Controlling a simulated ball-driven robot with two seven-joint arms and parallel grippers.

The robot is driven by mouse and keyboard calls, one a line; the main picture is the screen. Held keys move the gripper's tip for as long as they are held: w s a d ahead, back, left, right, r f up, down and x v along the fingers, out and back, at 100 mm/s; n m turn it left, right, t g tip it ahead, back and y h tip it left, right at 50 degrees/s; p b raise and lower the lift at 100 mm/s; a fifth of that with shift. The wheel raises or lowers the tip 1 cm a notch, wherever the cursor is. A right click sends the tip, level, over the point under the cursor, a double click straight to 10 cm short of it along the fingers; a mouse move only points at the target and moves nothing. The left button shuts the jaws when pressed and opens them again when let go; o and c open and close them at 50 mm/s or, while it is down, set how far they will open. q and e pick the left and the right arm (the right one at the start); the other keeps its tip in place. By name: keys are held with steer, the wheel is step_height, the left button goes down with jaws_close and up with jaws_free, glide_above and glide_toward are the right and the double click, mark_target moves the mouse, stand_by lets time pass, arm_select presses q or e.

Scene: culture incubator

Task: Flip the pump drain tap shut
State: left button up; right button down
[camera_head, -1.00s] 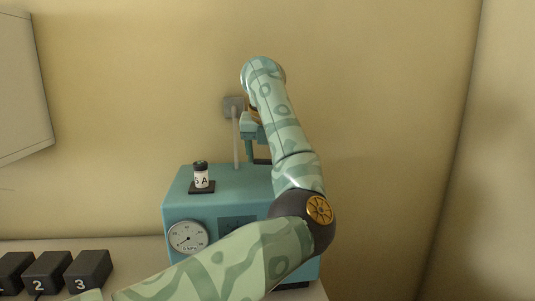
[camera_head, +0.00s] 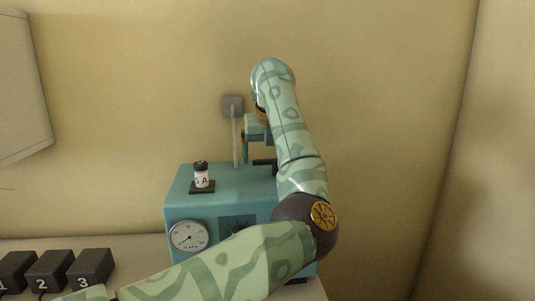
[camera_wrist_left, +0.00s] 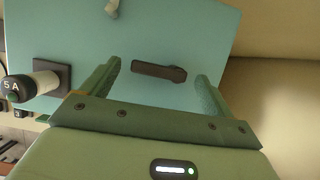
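The teal pump box (camera_head: 190,207) stands on the bench with a round pressure gauge (camera_head: 189,236) on its front. On its top a dark lever, which looks like the drain tap (camera_wrist_left: 158,71), lies nearly crosswise between my left gripper's fingers in the left wrist view. Its dark end also shows beside the fingers in the head view (camera_head: 264,162). My left gripper (camera_wrist_left: 158,86) is open, with its two green fingers spread on either side of the tap and no clear contact. My left arm hides the box's right part. My right gripper is not in view.
A grey pipe (camera_head: 236,140) rises to a wall fitting behind. Black numbered blocks (camera_head: 90,267) sit on the bench at left.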

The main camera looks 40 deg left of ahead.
arm_select(q)
steer(key=p+v, duration=0.5)
steer(key=v, duration=1.1)
steer(key=shift+d, duration=0.2)
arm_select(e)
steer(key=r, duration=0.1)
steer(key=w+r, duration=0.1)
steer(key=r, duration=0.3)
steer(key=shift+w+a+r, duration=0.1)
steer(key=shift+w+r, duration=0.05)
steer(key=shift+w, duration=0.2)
